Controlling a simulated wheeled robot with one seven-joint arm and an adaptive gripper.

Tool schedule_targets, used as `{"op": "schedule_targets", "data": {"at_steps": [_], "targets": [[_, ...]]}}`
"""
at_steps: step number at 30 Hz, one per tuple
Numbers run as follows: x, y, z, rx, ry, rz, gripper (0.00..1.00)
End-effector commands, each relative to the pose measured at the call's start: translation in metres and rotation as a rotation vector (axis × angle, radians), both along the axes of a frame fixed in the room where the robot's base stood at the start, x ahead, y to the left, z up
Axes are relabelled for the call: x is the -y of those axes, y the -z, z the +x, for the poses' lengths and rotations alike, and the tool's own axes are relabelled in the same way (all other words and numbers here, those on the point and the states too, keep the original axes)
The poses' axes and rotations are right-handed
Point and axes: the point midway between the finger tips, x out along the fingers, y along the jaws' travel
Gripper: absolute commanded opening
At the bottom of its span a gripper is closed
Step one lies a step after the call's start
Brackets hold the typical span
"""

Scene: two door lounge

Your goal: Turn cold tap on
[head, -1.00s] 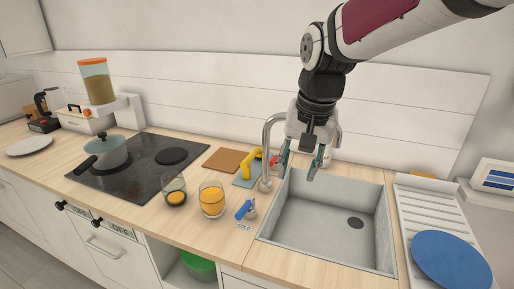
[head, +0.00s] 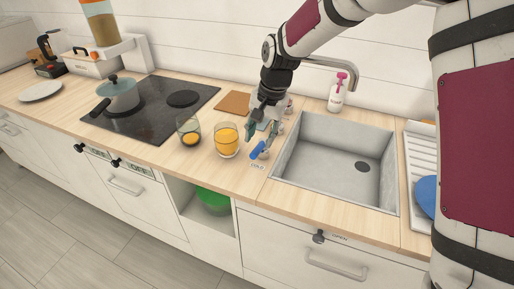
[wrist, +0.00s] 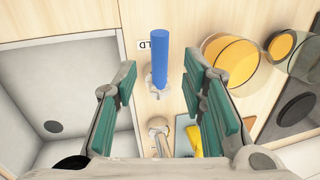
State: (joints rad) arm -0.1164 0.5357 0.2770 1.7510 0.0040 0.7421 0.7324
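The cold tap handle (head: 259,149) is a blue lever on a metal base on the counter, left of the sink, beside a small label (head: 257,167). In the wrist view the blue lever (wrist: 161,55) lies ahead of and between my two green-padded fingers. My gripper (head: 258,134) is open just behind and above the lever, and no finger visibly touches it. The gripper's fingers also show wide apart in the wrist view (wrist: 165,75). The tap spout (head: 335,66) arches over the back of the sink; its base is partly hidden by my arm.
The sink (head: 330,165) is right of the lever. A glass of orange liquid (head: 227,142) stands close to the lever's left, with another glass (head: 188,131) beyond. A brown board (head: 233,103) and a pink-topped soap bottle (head: 337,95) are behind.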

Motion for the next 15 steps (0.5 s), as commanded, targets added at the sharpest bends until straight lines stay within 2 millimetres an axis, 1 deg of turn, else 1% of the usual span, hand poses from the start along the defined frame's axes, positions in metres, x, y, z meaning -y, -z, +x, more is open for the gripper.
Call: {"op": "schedule_targets", "data": {"at_steps": [1, 6, 9, 15], "targets": [[-0.002, 0.011, -0.001, -0.005, -0.002, -0.001, 0.38], [-0.007, 0.037, 0.002, -0.003, -0.002, -0.001, 0.38], [-0.009, 0.047, 0.003, -0.002, -0.001, 0.000, 0.38], [-0.010, 0.055, 0.004, 0.000, -0.001, 0.000, 0.38]]}}
